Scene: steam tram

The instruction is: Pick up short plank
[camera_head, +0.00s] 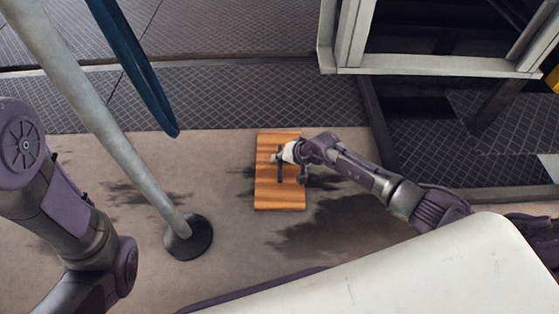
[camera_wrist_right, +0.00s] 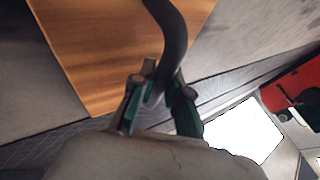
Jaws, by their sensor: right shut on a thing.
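The short plank (camera_head: 278,195) is a flat orange-brown wooden board with a dark curved handle on its face. It also shows in the right wrist view (camera_wrist_right: 110,45), with the dark handle (camera_wrist_right: 174,40) rising from it. My right gripper (camera_head: 281,158) is over the middle of the plank. In the right wrist view, the green-and-grey fingers of the right gripper (camera_wrist_right: 160,95) are closed around the handle. I cannot tell whether the plank rests on the floor or is clear of it. My left arm is at the left; its gripper is out of view.
A pale slanted pole (camera_head: 120,150) stands on a dark round base (camera_head: 190,240) left of the plank. A blue strap (camera_head: 140,70) hangs at the upper left. A pale metal frame (camera_head: 430,65) is at the upper right. Bare stained floor (camera_head: 225,170) lies around the plank.

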